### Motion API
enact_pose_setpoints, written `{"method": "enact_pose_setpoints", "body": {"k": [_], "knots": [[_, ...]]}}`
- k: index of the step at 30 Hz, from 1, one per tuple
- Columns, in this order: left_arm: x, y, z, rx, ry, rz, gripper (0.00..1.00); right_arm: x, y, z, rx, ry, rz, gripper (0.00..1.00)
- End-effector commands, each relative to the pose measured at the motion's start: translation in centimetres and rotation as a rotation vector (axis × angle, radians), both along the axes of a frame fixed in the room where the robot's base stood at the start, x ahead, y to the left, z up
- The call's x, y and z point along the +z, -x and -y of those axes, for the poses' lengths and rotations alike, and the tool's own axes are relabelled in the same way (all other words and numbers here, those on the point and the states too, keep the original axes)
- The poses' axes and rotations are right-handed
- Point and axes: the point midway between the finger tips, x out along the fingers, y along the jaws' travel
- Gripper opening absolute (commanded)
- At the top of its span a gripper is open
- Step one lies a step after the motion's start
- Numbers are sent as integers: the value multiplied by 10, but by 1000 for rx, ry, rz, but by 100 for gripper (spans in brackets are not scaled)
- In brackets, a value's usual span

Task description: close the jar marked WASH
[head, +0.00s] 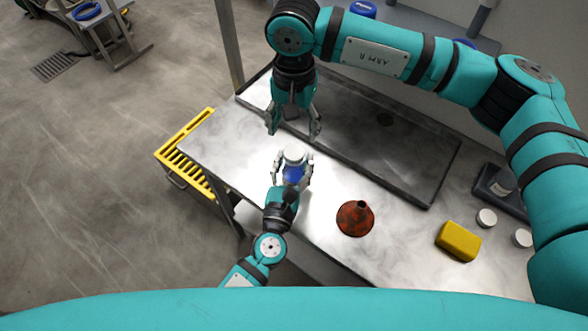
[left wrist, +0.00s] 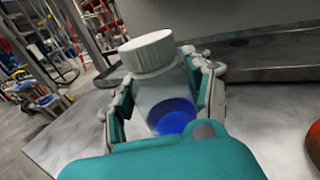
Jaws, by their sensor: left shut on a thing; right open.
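A clear jar with blue contents (head: 292,174) is held between the fingers of my left gripper (head: 293,163) above the steel bench. The jar also shows in the left wrist view (left wrist: 168,104), with the fingers on both sides of it. A white ribbed lid (left wrist: 148,51) sits on top of the jar and also shows in the head view (head: 294,154). I cannot tell how tightly the lid is on. No WASH marking is readable. My right gripper (head: 294,128) is open and empty, just beyond the lid in the head view, fingers pointing down.
A red-orange funnel (head: 355,219) stands right of the jar. A yellow block (head: 458,241), two small white round items (head: 487,218) (head: 522,238) and a dark tray (head: 486,184) are at the right. A large rimmed metal tray (head: 400,160) lies behind. A yellow grate (head: 184,150) is at the left.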

Motion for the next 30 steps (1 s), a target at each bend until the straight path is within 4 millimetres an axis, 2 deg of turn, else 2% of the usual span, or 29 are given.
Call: {"method": "enact_pose_setpoints", "body": {"k": [6,12,16,25,30], "knots": [[0,0,0,0,0,-1,0,0,0,0,-363,-1,-2,64],[0,0,0,0,0,-1,0,0,0,0,-608,0,-1,64],[0,0,0,0,0,-1,0,0,0,0,-665,0,0,64],[0,0,0,0,0,-1,0,0,0,0,-668,0,0,64],[0,0,0,0,0,-1,0,-13,1,0,-668,1,-3,64]]}}
